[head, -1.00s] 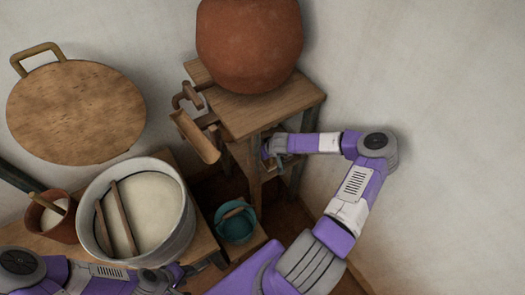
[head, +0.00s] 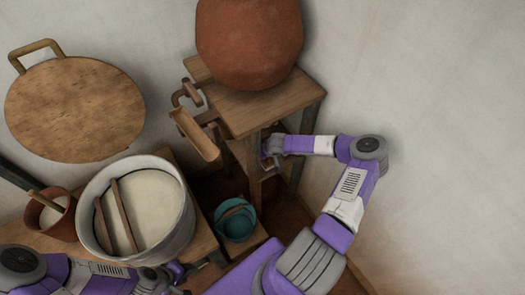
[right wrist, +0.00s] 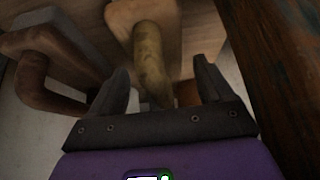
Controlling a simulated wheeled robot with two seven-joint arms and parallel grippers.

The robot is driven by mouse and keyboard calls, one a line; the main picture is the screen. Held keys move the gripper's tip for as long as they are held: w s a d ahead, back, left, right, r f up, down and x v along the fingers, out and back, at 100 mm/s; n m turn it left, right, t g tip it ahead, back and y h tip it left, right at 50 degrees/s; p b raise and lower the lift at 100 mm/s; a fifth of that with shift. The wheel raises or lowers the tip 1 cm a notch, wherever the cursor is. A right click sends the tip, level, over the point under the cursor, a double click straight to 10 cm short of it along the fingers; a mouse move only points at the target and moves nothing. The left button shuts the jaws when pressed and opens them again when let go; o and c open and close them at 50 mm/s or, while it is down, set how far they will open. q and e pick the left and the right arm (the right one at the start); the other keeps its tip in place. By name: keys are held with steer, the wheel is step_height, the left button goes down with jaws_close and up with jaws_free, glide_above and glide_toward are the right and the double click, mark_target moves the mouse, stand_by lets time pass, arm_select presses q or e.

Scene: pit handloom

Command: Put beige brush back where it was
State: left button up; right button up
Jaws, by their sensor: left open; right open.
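A brush with a pale wooden block and a curved beige handle (right wrist: 150,58) shows in the right wrist view. The handle lies between the spread fingers of my right gripper (right wrist: 168,90), which is open; contact is unclear. In the head view my right gripper (head: 269,150) is beside the small wooden table's front leg, below its top. I cannot tell whether this brush is the pale tan wooden piece (head: 194,135) at the table's left side. My left gripper (head: 180,273) is open at the bottom, near the metal tub.
A darker brown handled piece (right wrist: 32,75) is left of the brush. The small table (head: 265,103) carries a large clay pot (head: 248,45). A teal bucket (head: 236,228) stands below. A metal tub (head: 185,225) and a small clay pot (head: 62,228) are at left. Bare wall is at right.

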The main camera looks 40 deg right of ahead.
steer(key=shift+r, duration=0.15)
steer(key=p+v, duration=0.3)
steer(key=v, duration=0.8)
steer(key=shift+s+r, duration=0.25)
steer(key=shift+r, duration=0.05)
